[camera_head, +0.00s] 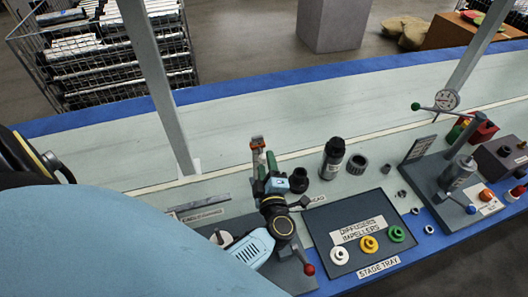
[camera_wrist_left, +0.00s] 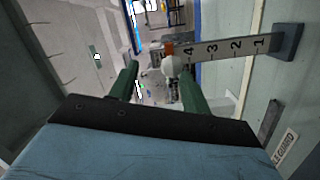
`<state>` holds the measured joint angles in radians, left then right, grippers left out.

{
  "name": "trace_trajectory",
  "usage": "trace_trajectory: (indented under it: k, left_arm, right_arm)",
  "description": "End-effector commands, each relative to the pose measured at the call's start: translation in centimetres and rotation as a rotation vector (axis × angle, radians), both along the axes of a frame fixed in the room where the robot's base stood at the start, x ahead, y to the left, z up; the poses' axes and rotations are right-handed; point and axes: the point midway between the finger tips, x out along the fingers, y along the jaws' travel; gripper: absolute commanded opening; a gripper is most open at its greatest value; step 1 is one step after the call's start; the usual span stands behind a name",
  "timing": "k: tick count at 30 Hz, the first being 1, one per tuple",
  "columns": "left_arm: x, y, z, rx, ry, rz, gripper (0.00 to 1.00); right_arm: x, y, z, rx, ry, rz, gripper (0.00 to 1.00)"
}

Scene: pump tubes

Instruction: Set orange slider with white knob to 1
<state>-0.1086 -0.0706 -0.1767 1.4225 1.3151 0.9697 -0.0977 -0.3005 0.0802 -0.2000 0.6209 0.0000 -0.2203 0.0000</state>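The orange slider (camera_wrist_left: 168,48) with its white knob (camera_wrist_left: 169,67) shows in the left wrist view at the 4 end of a white scale (camera_wrist_left: 222,47) numbered 1 to 4. The 1 is at the far right end, beside a grey end block (camera_wrist_left: 287,42). My left gripper (camera_wrist_left: 158,66) has two green fingers spread apart. The knob appears between the fingertips, closer to the right finger; contact cannot be told. In the head view the left gripper (camera_head: 262,172) reaches up to the orange part (camera_head: 257,143), and the scale is mostly hidden. My right gripper is not in view.
A red-knobbed lever (camera_head: 308,269) is near the front edge. A gauge stand (camera_head: 448,185) is at right. The bench behind is clear.

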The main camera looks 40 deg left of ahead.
Motion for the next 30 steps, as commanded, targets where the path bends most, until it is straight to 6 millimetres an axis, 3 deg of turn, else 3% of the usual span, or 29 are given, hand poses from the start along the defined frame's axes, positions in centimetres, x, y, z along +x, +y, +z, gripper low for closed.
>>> trace_trajectory:
  k: [30]
  left_arm:
    - [-5.3, -4.8, -0.1, -0.002, 0.003, 0.005, 0.47]
  right_arm:
    - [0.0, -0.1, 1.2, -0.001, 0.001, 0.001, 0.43]
